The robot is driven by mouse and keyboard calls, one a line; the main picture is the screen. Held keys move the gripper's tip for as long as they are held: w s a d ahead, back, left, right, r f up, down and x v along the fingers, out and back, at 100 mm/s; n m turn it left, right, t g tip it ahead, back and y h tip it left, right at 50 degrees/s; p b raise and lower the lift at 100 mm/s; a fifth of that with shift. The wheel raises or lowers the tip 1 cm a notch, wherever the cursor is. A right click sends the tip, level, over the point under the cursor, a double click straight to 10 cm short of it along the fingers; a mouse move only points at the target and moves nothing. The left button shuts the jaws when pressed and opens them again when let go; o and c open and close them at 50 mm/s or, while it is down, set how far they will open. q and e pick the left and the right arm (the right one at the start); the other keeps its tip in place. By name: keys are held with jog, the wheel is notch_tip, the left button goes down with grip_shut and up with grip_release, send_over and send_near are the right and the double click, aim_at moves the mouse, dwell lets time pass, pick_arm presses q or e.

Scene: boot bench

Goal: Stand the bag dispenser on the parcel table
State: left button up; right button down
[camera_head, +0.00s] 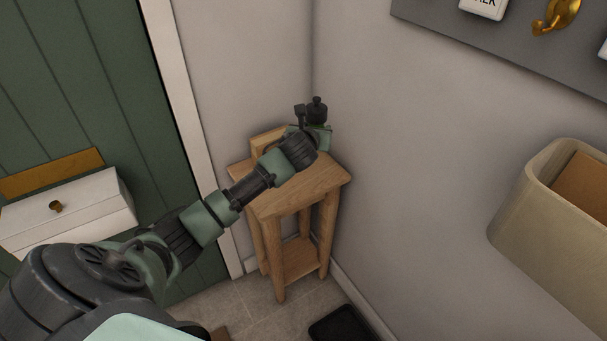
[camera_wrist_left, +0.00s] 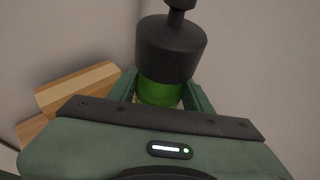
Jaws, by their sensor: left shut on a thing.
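The bag dispenser (camera_wrist_left: 170,50) is a dark cylinder with a narrower knob on top and a green lower band, seen in the left wrist view. Its dark top also shows in the head view (camera_head: 317,106). My left gripper (camera_head: 321,130) is shut on it, with a finger on each side of the green band in the wrist view (camera_wrist_left: 168,98). The parcel table (camera_head: 300,190) is a small wooden stand in the corner, and the gripper is over its back part. The dispenser's base is hidden, so I cannot tell whether it touches the tabletop. My right gripper is not in view.
A wooden block-like object (camera_head: 265,139) stands at the table's back left; it also shows in the left wrist view (camera_wrist_left: 78,88). Walls close in behind and to the right. A white drawer box (camera_head: 70,212) is at left, and a dark tray (camera_head: 342,325) lies on the floor.

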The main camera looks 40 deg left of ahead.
pick_arm(q)
jog(key=b, duration=0.2)
send_over(314, 181)
notch_tip(314, 181, down, 13)
jog(key=shift+d+r, duration=0.1)
jog(key=shift+r, duration=0.05)
notch_tip(314, 181, down, 4)
jog(key=shift+f+b, duration=0.15)
jog(key=shift+b, duration=0.3)
jog(key=o, duration=1.5)
jog(key=shift+f, duration=0.1)
